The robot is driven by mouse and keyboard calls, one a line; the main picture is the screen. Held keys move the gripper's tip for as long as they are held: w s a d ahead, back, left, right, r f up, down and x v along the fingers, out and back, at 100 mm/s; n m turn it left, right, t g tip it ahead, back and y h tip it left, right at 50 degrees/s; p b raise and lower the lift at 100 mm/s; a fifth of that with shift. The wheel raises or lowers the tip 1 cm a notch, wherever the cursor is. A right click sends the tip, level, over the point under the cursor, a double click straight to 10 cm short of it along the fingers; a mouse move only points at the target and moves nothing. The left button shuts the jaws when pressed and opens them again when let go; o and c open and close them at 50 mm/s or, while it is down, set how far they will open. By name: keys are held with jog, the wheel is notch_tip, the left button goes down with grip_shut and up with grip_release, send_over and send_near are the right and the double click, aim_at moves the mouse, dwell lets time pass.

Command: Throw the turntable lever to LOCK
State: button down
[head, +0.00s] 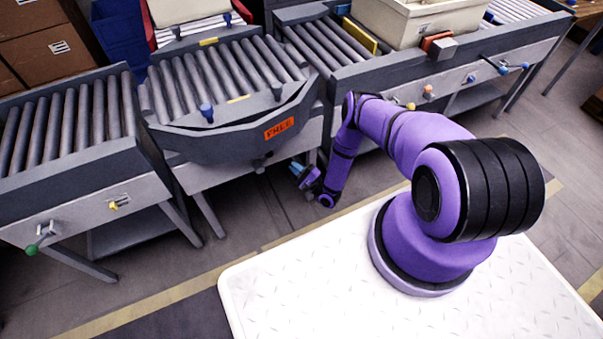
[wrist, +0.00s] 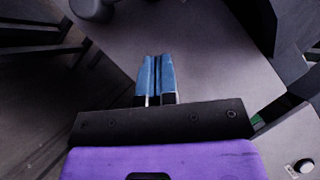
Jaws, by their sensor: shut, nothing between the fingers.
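The turntable (head: 215,147) is a dark grey roller section with an angular front skirt, and an orange sign (head: 279,129) on it reads FREE. A small grey knob (head: 260,164) sticks out below the skirt, left of the sign; it may be the lever, but I cannot be sure. My gripper (head: 299,171) is low, right of that knob and below the skirt, apart from it. In the wrist view my gripper (wrist: 155,72) has its blue fingers together and empty, over a grey panel. A rounded dark grey part (wrist: 91,8) shows at the top left edge there, cut off.
A roller conveyor (head: 75,140) with a green-knobbed handle (head: 33,247) stands at left. Another conveyor (head: 350,70) at right carries a beige bin (head: 405,20). The floor before the turntable is open.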

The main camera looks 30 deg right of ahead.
jog(key=w+a+r, duration=0.3)
jog(key=w+a, duration=0.1)
jog(key=a, duration=0.1)
jog(key=shift+r, duration=0.3)
